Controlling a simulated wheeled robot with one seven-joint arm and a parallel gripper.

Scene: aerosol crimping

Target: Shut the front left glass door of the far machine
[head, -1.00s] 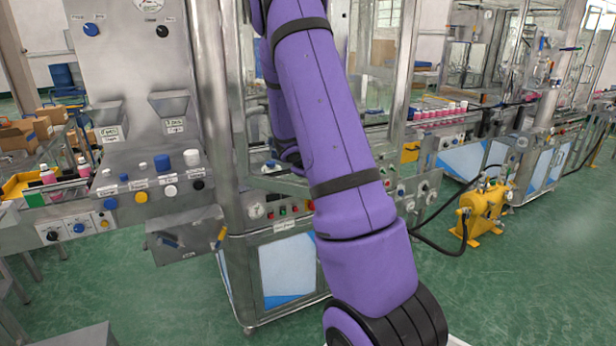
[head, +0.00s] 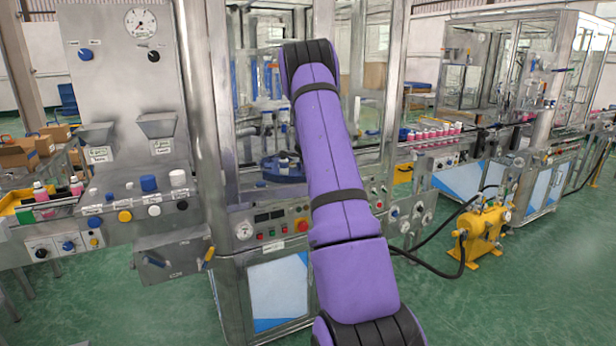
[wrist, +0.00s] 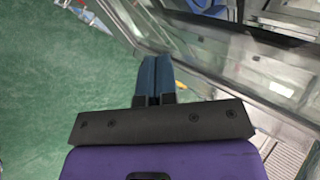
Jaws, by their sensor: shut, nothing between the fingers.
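The far machine (head: 548,50) is a glass-walled metal cabinet at the right back of the head view. Its front left side has metal-framed panes, but I cannot tell which pane is the door or how far it stands open. A nearer glass-walled machine (head: 300,228) stands behind my purple arm. My gripper (wrist: 152,65) shows in the wrist view with its two blue fingers together and empty. It is hidden in the head view. A metal-framed glass panel (wrist: 225,60) runs diagonally just right of the fingers; I cannot tell which machine it belongs to or whether they touch.
A yellow pump (head: 486,228) with black hoses stands on the green floor at the right. Pink bottles (head: 437,133) line the conveyor between the machines. A grey control panel (head: 125,80) fills the left. Open green floor (head: 520,300) lies at the lower right.

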